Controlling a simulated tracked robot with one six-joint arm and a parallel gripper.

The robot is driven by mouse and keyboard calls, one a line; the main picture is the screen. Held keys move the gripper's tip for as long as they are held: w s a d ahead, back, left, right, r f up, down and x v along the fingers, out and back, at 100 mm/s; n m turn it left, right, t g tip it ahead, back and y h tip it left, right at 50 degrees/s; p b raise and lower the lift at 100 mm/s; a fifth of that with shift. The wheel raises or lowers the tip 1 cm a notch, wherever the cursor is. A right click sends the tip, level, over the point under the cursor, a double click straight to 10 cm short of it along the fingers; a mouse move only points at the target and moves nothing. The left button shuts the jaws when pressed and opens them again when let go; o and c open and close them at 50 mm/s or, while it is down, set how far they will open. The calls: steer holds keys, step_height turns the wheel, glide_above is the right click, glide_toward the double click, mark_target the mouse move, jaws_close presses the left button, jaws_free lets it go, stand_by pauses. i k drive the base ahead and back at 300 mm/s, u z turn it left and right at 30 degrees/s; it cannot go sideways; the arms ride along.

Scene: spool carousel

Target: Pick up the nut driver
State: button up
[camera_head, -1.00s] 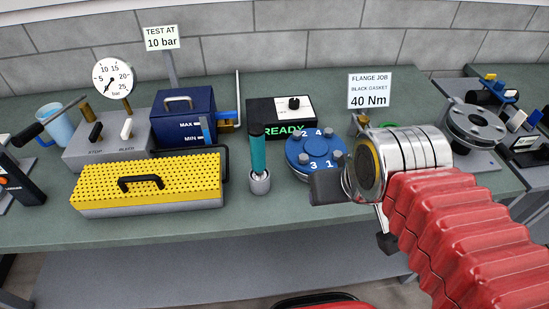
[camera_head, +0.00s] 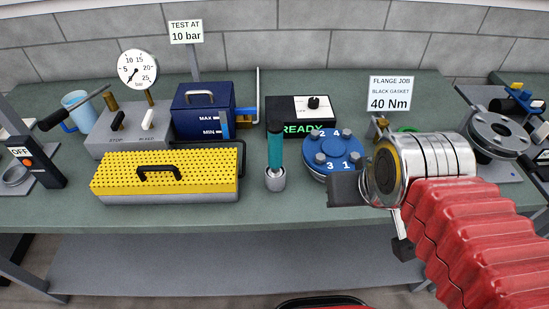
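The nut driver (camera_head: 275,150) has a teal handle with a dark top and stands upright in a small grey holder (camera_head: 275,182) near the bench's front edge. My gripper (camera_head: 373,221) is to the right of it, in front of the blue round flange. Its two dark fingers are spread apart with nothing seen between them, so it is open. It does not touch the nut driver. The nut driver's lower end is hidden inside the holder.
A blue flange (camera_head: 333,150) with numbered bolts stands right of the nut driver, near my gripper. A yellow perforated toolbox (camera_head: 200,176) is close on the left. A black-and-white READY box (camera_head: 301,112) stands behind. Bench (camera_head: 230,212) is clear in front.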

mark_target(276, 128)
steer(key=u, duration=0.7)
steer(key=k, duration=0.95)
steer(key=u, duration=1.05)
steer(key=k, duration=0.4)
steer(key=z, duration=0.25)
steer(key=i, duration=1.55)
steer(key=u, duration=0.6)
